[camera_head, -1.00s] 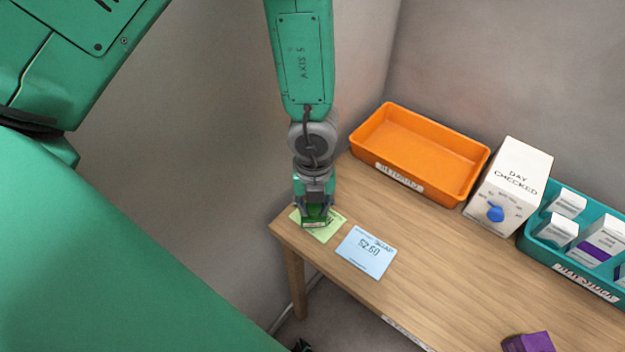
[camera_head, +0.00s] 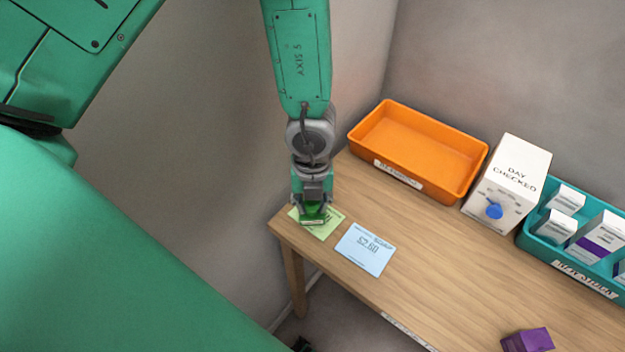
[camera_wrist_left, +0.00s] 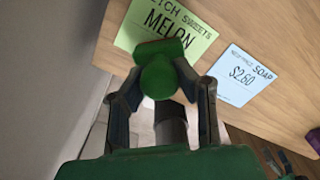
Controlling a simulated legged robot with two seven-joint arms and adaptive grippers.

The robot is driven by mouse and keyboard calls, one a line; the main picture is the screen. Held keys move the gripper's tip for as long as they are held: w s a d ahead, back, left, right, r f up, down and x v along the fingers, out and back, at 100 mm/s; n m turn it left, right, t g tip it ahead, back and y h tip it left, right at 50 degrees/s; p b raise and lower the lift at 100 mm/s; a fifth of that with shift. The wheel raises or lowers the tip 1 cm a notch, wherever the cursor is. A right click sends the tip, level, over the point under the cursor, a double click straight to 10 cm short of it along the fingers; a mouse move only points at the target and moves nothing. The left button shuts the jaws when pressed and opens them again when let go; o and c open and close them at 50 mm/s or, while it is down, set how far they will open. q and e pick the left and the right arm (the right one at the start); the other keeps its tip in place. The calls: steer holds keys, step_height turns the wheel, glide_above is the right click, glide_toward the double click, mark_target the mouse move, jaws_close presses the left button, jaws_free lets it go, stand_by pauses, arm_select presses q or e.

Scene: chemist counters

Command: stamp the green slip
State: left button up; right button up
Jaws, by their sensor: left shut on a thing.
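My left gripper (camera_head: 313,207) is shut on a green stamp with a round knob, at the left end of the wooden counter. In the left wrist view the green stamp (camera_wrist_left: 158,76) sits between the fingers of my left gripper (camera_wrist_left: 160,92). The green slip (camera_head: 328,226) lies flat on the counter under the stamp, partly hidden by it. In the left wrist view the green slip (camera_wrist_left: 180,24) reads MELON, and the stamp overlaps its lower edge; I cannot tell whether they touch. My right gripper is not in view.
A blue price card (camera_head: 365,249) lies right of the green slip. An orange tray (camera_head: 462,193), a white DAY CHECKED box (camera_head: 511,178) and a teal tray (camera_head: 570,268) with boxes line the back. A purple box (camera_head: 528,341) stands at front right. The middle counter is clear.

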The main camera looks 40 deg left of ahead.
arm_select(q)
steer(key=shift+a+r+p, duration=0.15)
steer(key=shift+r+p, duration=1.45)
steer(key=shift+r, duration=0.6)
steer(key=shift+r+p, duration=0.85)
steer(key=shift+r, duration=0.3)
